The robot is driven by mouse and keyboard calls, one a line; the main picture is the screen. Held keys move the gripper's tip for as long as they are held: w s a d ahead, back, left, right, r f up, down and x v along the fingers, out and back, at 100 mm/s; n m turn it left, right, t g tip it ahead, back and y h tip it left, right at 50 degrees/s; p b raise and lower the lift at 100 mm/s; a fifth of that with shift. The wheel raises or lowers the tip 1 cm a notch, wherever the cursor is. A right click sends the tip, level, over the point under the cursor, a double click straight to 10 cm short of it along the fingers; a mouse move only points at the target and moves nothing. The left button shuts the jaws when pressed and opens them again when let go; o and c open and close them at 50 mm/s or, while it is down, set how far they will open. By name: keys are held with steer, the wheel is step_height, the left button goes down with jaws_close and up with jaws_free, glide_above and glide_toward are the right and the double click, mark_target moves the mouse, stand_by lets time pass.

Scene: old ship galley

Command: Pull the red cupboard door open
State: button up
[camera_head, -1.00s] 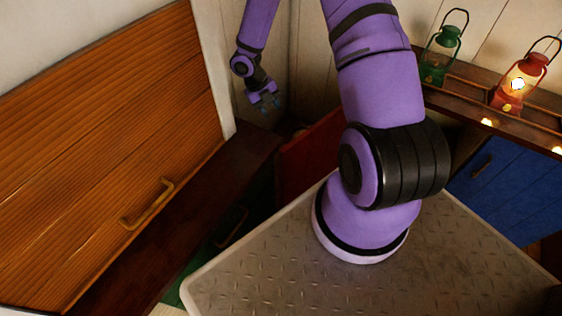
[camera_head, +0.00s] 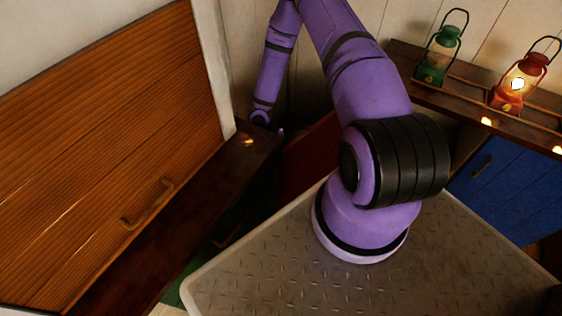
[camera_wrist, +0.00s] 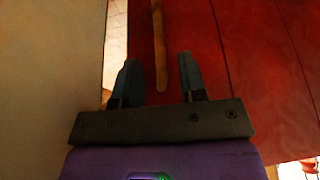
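The red cupboard door (camera_head: 311,152) shows in the head view as a red panel between the dark counter and my arm's base. In the wrist view the red door (camera_wrist: 255,75) fills the middle and right. Its tan bar handle (camera_wrist: 158,45) runs down from the top edge and ends between my fingertips. My gripper (camera_wrist: 158,72) is open, with one dark finger on each side of the handle's line. Gaps show on both sides, and I cannot tell how deep the handle sits between the fingers. In the head view the gripper is mostly hidden behind the counter's end.
A dark wooden counter (camera_head: 150,245) with an orange slatted panel (camera_head: 110,150) above it lies on the left. A shelf (camera_head: 470,95) with a green lantern (camera_head: 438,57) and a lit red lantern (camera_head: 518,85) is on the right, above a blue door (camera_head: 515,190). A pale surface borders the wrist view's left.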

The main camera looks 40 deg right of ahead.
steer(key=shift+x, duration=1.9)
steer(key=shift+c, duration=0.2)
jaws_close()
